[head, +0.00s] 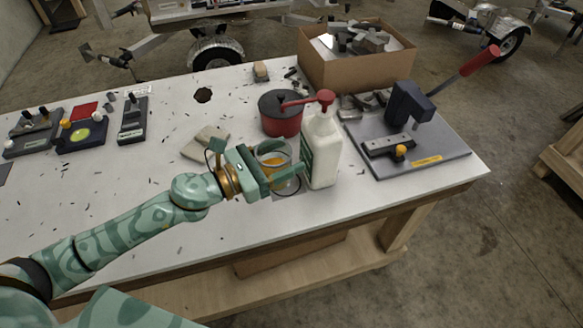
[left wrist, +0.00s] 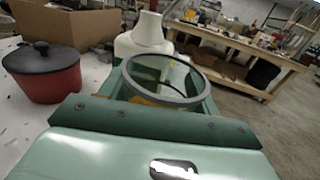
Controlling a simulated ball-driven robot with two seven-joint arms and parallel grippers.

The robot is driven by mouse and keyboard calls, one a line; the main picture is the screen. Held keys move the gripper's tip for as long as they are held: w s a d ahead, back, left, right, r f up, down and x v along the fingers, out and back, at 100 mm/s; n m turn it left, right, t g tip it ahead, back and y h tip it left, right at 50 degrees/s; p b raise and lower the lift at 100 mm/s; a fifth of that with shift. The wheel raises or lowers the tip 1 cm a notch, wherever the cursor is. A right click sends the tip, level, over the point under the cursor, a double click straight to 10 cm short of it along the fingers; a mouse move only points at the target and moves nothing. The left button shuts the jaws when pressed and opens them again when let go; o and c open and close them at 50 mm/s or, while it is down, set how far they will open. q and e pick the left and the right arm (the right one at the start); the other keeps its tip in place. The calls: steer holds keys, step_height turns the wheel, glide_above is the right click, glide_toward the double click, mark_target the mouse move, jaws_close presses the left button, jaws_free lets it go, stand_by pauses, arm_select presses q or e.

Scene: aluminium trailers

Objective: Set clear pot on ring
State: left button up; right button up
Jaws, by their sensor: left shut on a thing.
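My left gripper (head: 285,172) is shut on the clear pot (head: 272,149), a see-through cup with a dark rim and something orange-yellow showing in or through it. In the left wrist view the rim of the pot (left wrist: 160,104) shows as an ellipse between the green fingers. The fingers hide much of its wall, and I cannot tell whether its base touches the table. A thin dark curved line, perhaps the ring (head: 291,192), shows on the table under the fingers, mostly hidden. My right gripper is not in view.
A white bottle (head: 322,155) with a red pump top stands close right of the fingers. A red pot with a black lid (head: 281,118) stands behind. A grey press plate (head: 440,150) is at the right, a cardboard box (head: 350,75) at the back. The table's front left is mostly clear.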

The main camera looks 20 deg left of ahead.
mark_target(304, 159)
arm_select(q)
steer(key=w+f+b, duration=0.2)
steer(key=w+f, duration=0.3)
steer(key=shift+w+f+b, duration=0.35)
steer(key=shift+f, duration=0.05)
steer(key=f+b, duration=0.1)
steer(key=f, duration=0.1)
steer(key=w+f, duration=0.1)
steer(key=f, duration=0.1)
steer(key=shift+b, duration=0.4)
steer(key=shift+s, duration=0.1)
steer(key=shift+f, duration=0.1)
steer(key=o, duration=0.7)
steer(key=shift+f, duration=0.1)
steer(key=shift+o, duration=0.5)
